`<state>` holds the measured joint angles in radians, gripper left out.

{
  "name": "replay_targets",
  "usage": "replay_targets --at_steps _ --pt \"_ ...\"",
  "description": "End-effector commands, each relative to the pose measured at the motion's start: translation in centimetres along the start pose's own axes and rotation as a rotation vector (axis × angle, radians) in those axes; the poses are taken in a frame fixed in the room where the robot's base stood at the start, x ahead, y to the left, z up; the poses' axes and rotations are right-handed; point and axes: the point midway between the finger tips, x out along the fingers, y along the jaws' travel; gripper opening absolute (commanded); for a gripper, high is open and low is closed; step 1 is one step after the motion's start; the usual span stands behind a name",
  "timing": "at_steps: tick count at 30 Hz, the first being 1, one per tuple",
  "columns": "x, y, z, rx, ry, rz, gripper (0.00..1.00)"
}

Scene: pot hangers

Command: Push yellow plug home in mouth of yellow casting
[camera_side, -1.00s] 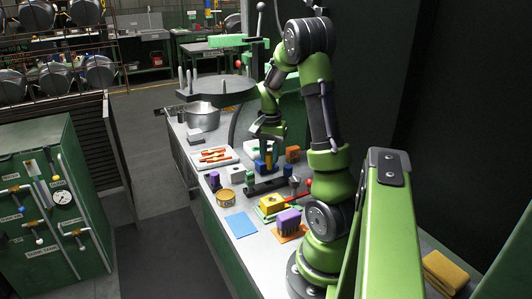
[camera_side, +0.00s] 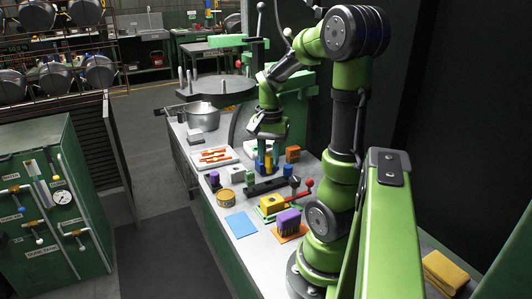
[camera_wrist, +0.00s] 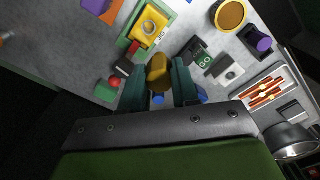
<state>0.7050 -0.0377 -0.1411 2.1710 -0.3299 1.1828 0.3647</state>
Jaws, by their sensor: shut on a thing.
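My gripper (camera_wrist: 158,84) is shut on the yellow plug (camera_wrist: 158,70), which sticks out between the two dark teal fingers in the wrist view. In the side view my gripper (camera_side: 267,150) is above the bench, behind the casting, and a bit of yellow shows between its fingers. The yellow casting (camera_side: 270,203) stands on a green base nearer the camera, apart from the plug. In the wrist view the casting (camera_wrist: 150,28) is beyond the plug, with a round pale mouth in its top. The plug's lower end is hidden.
A red-knobbed lever (camera_side: 308,182) stands close by the casting. Blue pieces are close to the fingers.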

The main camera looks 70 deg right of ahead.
Motion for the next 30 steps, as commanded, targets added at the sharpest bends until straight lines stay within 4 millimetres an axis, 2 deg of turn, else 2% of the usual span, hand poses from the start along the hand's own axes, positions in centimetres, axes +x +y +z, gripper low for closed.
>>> replay_targets --at_steps 3,6,19,30 --pt "0.3 1.1 1.8 0.014 0.000 0.000 0.00" --pt "0.7 1.6 2.3 0.030 0.000 0.000 0.00" --pt "0.9 1.6 2.2 0.044 -0.001 0.001 0.00" --pt "4.0 1.6 2.3 0.044 -0.003 0.004 0.00"
